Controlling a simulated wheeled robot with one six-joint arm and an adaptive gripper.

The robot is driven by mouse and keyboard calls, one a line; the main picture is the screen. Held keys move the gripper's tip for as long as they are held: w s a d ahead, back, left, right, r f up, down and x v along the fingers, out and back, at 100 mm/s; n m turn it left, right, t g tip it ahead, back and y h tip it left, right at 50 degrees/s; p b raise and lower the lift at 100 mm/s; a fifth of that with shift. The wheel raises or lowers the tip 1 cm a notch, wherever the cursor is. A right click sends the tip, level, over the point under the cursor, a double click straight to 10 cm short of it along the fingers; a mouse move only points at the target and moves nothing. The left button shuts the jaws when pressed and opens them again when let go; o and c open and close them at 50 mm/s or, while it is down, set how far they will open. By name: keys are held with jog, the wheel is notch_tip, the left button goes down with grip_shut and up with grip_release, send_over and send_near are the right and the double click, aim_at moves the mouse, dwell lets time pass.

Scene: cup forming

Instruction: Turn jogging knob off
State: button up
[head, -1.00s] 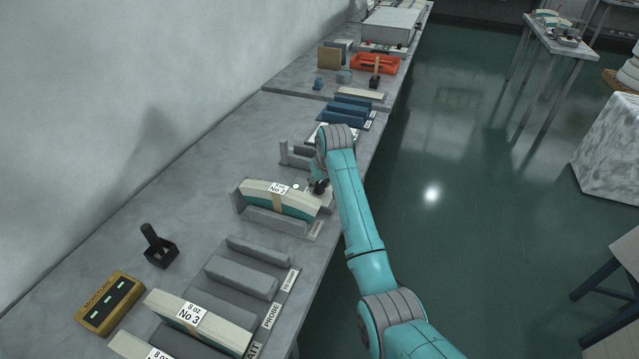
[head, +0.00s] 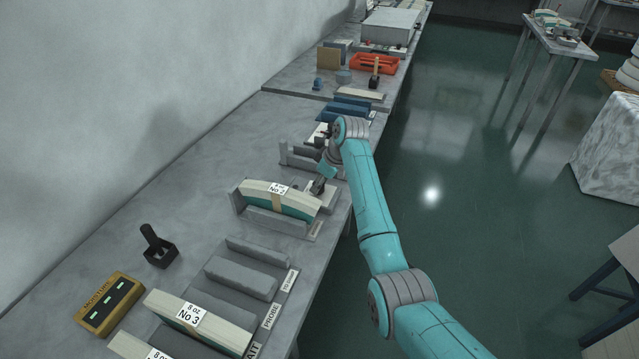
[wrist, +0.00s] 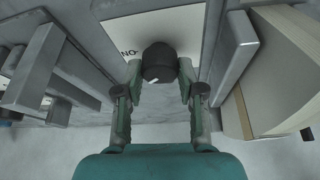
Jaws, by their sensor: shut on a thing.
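The jogging knob (wrist: 160,62) is a round black knob with a short white mark on its lower edge in the wrist view. It stands on a white plate (wrist: 128,28) whose lettering is only partly readable, as "NO". My gripper (wrist: 160,82) has a finger on each side of the knob and is shut on it. In the head view my gripper (head: 319,186) is low over the bench, by the right end of the No 2 piece; the knob is hard to make out there.
The cream-and-green No 2 piece (head: 262,191) stands in a grey rack close to my gripper's left. Grey upright holders (head: 300,158) stand just behind. More racks, a yellow moisture meter (head: 110,304) and a black holder (head: 160,252) are nearer. Open floor lies right of the bench.

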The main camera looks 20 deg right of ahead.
jog(key=n+g, duration=0.1)
jog(key=n, duration=0.1)
jog(key=n+g+y, duration=0.1)
jog(key=n, duration=0.2)
jog(key=shift+w+n, duration=0.15)
jog(key=shift+n, duration=0.15)
jog(key=n+g, duration=0.1)
jog(key=n, duration=0.4)
jog(key=shift+g, duration=0.4)
jog(key=o, duration=1.1)
jog(key=shift+w+d+r, duration=0.1)
jog(key=v, duration=1.1)
jog(key=shift+d+r, duration=0.25)
